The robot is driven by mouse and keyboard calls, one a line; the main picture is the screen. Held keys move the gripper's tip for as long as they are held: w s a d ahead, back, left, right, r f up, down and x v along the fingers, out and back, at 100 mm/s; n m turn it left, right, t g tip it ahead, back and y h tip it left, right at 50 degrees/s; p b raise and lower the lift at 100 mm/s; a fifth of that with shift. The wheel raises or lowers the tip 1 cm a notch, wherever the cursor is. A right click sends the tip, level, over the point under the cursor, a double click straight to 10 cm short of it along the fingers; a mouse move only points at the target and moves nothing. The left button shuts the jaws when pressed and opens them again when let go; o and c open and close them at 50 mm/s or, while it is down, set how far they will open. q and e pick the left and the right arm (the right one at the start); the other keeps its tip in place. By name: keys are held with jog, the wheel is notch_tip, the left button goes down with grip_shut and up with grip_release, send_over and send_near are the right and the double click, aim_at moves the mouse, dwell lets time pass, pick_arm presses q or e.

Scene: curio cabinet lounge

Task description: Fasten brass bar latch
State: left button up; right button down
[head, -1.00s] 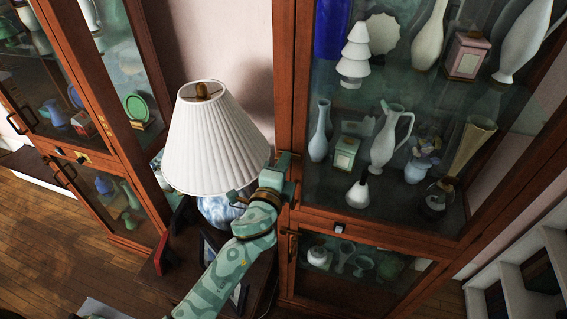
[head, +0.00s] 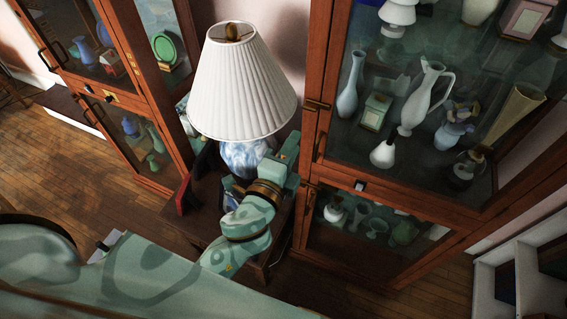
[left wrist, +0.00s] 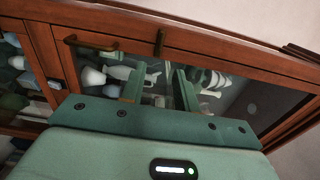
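The brass bar latch (head: 317,104) sits on the left upright of the right-hand cabinet's upper door. It lies crosswise over the wooden frame, above the door's bar handle (head: 321,147). In the left wrist view the latch (left wrist: 159,42) crosses the wooden rail, with the handle (left wrist: 90,43) to its left. My left gripper (head: 291,150) is below and left of the latch, apart from it. In the left wrist view its two fingers (left wrist: 160,88) stand apart with nothing between them, and the latch is beyond the fingertips. My right gripper is not in view.
A pleated white lamp (head: 243,85) with a blue and white base stands on a small dark table (head: 205,225), close beside my left gripper. Glass doors show vases inside the cabinet. Another cabinet (head: 160,110) stands left. Wooden floor is open at the lower left.

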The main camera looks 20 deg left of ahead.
pick_arm(q)
jog(key=s+b, duration=0.1)
jog(key=s, duration=0.3)
jog(key=shift+s, duration=0.25)
jog(key=s+d+f+n+g+h+b, duration=0.1)
jog(key=s+f+n+g, duration=0.15)
jog(key=f, duration=0.85)
jog(key=s+d+f+n+g, duration=0.1)
jog(key=s+f+n+g, duration=0.15)
jog(key=f, duration=0.95)
jog(key=s+a+f+n+g+b, duration=0.1)
jog(key=s+f+n+g, duration=0.3)
jog(key=f, duration=0.6)
jog(key=s+a+f+n+g+b, duration=0.1)
jog(key=s+a+f+g+b, duration=0.1)
jog(key=s+f, duration=0.6)
jog(key=s+a+f+n+g+b, duration=0.2)
jog(key=s+a+f, duration=0.3)
jog(key=s+f, duration=0.4)
jog(key=s+a+f+n+g+y+b, duration=0.1)
jog(key=s+a+f+n+g+b, duration=0.2)
jog(key=s+f, duration=0.5)
jog(key=shift+s+a+f+g+y+b, duration=0.35)
jog(key=shift+a+f+g+b, duration=0.45)
jog(key=shift+f, duration=1.1)
